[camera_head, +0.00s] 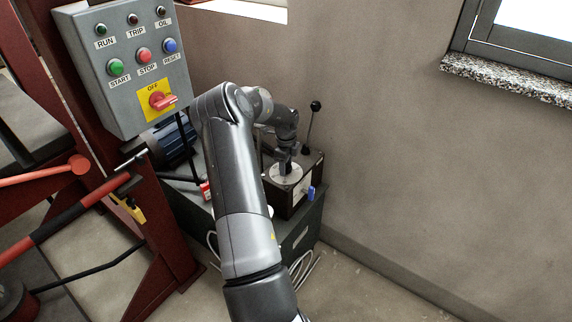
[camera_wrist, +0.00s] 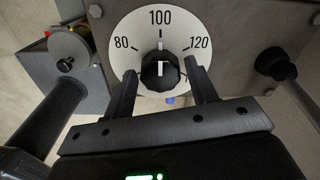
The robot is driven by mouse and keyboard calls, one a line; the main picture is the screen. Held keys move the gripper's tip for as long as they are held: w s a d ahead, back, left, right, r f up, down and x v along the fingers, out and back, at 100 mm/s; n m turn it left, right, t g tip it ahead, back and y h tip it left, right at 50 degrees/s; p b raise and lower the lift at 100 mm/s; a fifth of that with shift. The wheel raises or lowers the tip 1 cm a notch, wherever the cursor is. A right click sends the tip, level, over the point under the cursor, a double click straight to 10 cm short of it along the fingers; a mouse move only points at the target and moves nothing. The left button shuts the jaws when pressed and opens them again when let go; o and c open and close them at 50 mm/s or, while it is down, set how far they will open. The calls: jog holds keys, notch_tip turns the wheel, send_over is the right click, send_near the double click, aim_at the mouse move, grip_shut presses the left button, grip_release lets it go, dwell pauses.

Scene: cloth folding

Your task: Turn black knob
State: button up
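The black knob (camera_wrist: 160,72) sits at the centre of a round white dial (camera_wrist: 121,30) marked 80, 100 and 120. Its white pointer line points up towards 100. My gripper (camera_wrist: 163,82) is open, with one finger on each side of the knob in the wrist view. A gap shows at the left finger; I cannot tell whether the right finger touches. In the head view my gripper (camera_head: 284,165) points down over the dial (camera_head: 285,180) on a dark box, and it hides the knob there.
A lever with a black ball (camera_head: 315,106) stands on the dark box beside my gripper. A grey control panel (camera_head: 95,70) with buttons and a red switch is at the upper left. Red metal framework fills the left side. The wall and floor at right are clear.

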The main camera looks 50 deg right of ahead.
jog(key=shift+o, duration=1)
notch_tip(320, 180, up, 11)
jog(key=w+a+r+n+t, duration=0.1)
jog(key=w+a+r+n, duration=0.1)
jog(key=a+r+n, duration=0.95)
jog(key=w+a+r+n+t, duration=0.25)
jog(key=a+r, duration=0.45)
jog(key=a, duration=1.2)
jog(key=s+a+r+n, duration=0.2)
jog(key=s+a+n, duration=0.25)
jog(key=a, duration=0.25)
jog(key=s+a+r+n, duration=0.3)
jog(key=a+n, duration=0.2)
jog(key=a, duration=0.2)
jog(key=s+a+f+n+t, duration=0.1)
jog(key=s+a+n+t, duration=0.1)
jog(key=s+a+n, duration=0.7)
jog(key=shift+s+a, duration=0.75)
jog(key=shift+s, duration=0.05)
